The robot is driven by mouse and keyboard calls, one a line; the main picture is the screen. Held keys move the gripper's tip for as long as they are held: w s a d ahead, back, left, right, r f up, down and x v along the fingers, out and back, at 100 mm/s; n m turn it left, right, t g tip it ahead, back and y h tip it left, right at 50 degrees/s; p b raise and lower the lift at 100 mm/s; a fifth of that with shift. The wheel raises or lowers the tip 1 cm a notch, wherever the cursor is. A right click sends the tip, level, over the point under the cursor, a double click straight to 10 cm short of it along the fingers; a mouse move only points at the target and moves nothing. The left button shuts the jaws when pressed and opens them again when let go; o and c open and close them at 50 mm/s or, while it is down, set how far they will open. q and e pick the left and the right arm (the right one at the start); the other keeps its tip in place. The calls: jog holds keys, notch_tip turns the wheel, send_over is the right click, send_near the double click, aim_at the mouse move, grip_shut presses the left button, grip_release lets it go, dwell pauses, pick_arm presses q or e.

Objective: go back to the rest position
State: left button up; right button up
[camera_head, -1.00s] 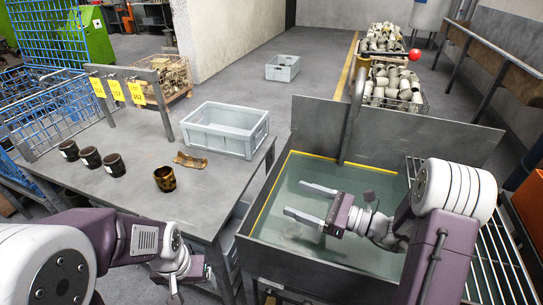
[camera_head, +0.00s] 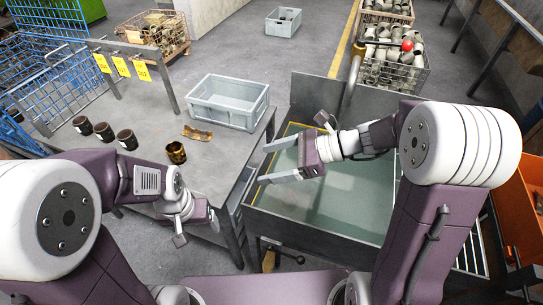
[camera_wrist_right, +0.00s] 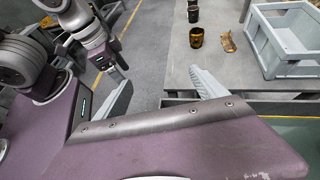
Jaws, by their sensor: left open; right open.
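My left gripper (camera_head: 197,230) is open and empty, low in front of the table's near edge, with its fingers pointing down toward the floor in the head view. It also shows at the upper left of the right wrist view (camera_wrist_right: 118,62). My right gripper (camera_head: 264,164) is open and empty, above the left part of the water tank (camera_head: 345,205), with its fingers pointing left. In the right wrist view its two grey fingers (camera_wrist_right: 160,80) are spread wide with nothing between them.
The table (camera_head: 190,100) carries several dark cups (camera_head: 103,131), a brownish cup (camera_head: 176,152), a curved brown piece (camera_head: 197,134) and a grey crate (camera_head: 228,102). A red ball-topped lever (camera_head: 407,45) stands behind the tank. An orange bin (camera_head: 520,215) is at the right.

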jog(key=s+d+f+n+g+h+p, duration=0.1)
jog(key=s+f+n+g+h+p, duration=0.25)
jog(key=s+n, duration=0.45)
jog(key=s+d+f+n+t+h, duration=0.1)
jog(key=d+f+n+h, duration=0.2)
jog(key=d, duration=0.4)
jog(key=s+d+f+n+t+h, duration=0.1)
jog(key=d+f+n+h, duration=0.3)
jog(key=d+n, duration=0.3)
jog(key=shift+d+n+t+h+b, duration=0.25)
jog(key=shift+n+t+h+b, duration=0.1)
jog(key=shift+n+h, duration=0.5)
